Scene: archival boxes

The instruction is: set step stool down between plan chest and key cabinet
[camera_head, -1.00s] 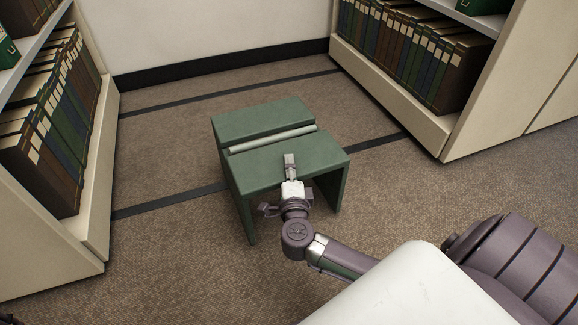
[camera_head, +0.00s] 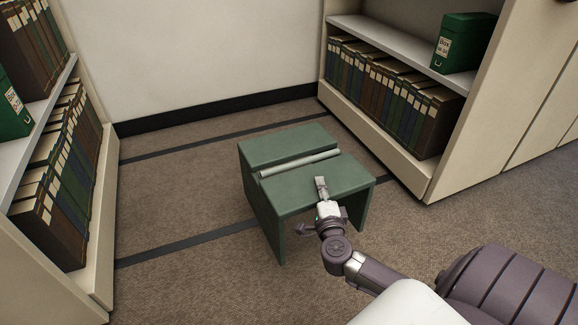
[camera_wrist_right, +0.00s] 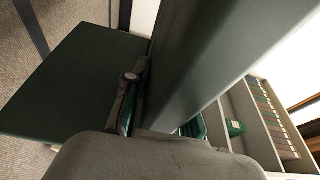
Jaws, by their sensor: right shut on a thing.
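The green step stool (camera_head: 283,147) has two levels with a pale bar across the top, and shows in the middle of the head view. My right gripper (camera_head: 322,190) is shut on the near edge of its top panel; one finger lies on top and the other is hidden. In the right wrist view, dark green panels of the stool (camera_wrist_right: 75,80) fill much of the picture beside a finger. The stool looks upright; I cannot tell whether its legs touch the floor. My left gripper is out of view. I see nothing clearly recognisable as the plan chest or key cabinet.
A cream shelf unit (camera_head: 100,225) with books stands at the left. Another (camera_head: 395,165) stands at the right, with books and a green box (camera_head: 463,45). A pale wall (camera_head: 200,60) closes the back. Bare carpet with dark floor strips (camera_head: 185,245) lies between the units.

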